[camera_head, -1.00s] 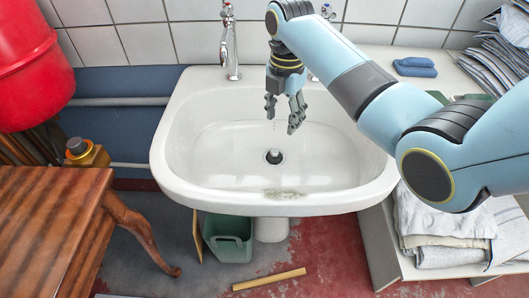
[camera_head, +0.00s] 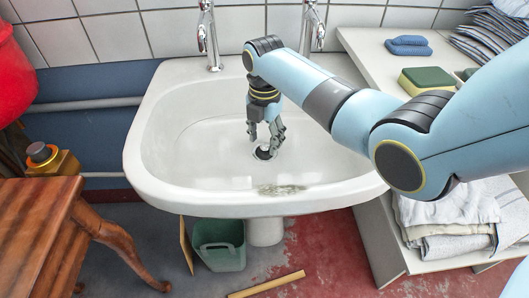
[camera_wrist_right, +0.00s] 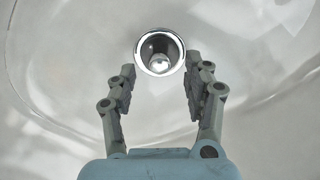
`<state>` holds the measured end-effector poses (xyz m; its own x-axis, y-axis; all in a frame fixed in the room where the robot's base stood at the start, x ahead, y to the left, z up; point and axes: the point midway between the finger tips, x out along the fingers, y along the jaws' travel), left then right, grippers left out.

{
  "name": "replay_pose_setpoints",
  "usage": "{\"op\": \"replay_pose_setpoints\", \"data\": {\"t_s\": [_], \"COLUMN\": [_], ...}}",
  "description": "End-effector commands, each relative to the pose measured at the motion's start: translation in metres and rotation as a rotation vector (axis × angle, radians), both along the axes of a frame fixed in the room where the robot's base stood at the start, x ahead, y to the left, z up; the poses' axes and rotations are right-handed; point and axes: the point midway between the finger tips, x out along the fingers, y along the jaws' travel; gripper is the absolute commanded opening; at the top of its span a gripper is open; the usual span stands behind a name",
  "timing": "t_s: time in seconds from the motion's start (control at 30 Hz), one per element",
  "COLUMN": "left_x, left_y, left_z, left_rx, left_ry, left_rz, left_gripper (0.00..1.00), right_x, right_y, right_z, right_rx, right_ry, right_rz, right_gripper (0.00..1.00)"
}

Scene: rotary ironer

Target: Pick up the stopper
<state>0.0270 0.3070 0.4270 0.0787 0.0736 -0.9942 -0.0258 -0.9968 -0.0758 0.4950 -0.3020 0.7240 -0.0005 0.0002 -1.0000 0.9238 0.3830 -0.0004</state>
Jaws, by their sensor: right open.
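The stopper (camera_head: 262,153) is a small dark round piece at the sink's drain. In the right wrist view the stopper (camera_wrist_right: 160,62) shows as a silver knob in a dark hollow inside a chrome ring. My right gripper (camera_head: 264,144) is open, pointing down into the sink just above the stopper and partly covering it in the head view. In the wrist view the fingers of my right gripper (camera_wrist_right: 160,82) stand on either side of the drain's near edge, with nothing between them. I cannot tell whether they touch the basin. My left gripper is out of view.
The white sink (camera_head: 150,150) surrounds the gripper, with two chrome taps (camera_head: 208,35) at its back. A wooden table (camera_head: 40,225) stands left. A white shelf (camera_head: 365,45) at right holds sponges (camera_head: 428,80) and folded cloths. A green bin (camera_head: 218,245) is below.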

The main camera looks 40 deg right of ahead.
Motion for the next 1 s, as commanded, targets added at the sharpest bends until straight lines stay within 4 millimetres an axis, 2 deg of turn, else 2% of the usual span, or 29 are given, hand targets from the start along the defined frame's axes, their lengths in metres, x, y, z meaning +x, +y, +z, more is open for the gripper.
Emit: {"op": "replay_pose_setpoints", "data": {"t_s": [0.03,0.13,0.43,0.83,1.0], "left_x": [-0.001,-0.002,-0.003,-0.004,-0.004], "left_y": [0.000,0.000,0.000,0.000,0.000], "left_z": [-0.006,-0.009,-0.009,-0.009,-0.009], "left_rx": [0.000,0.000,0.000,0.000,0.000], "left_ry": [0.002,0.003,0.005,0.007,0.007], "left_rz": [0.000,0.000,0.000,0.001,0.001], "left_gripper": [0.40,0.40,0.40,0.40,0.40], "right_x": [0.001,0.000,0.001,0.000,0.001], "right_y": [-0.001,-0.001,-0.001,-0.001,-0.001], "right_z": [-0.012,-0.024,-0.028,-0.028,-0.028], "right_rx": [0.000,0.001,-0.001,-0.001,-0.001], "right_ry": [0.002,0.001,-0.001,-0.001,-0.001], "right_rz": [0.000,0.000,0.000,0.000,0.000], "right_gripper": [0.51,0.51,0.51,0.00,0.00]}}
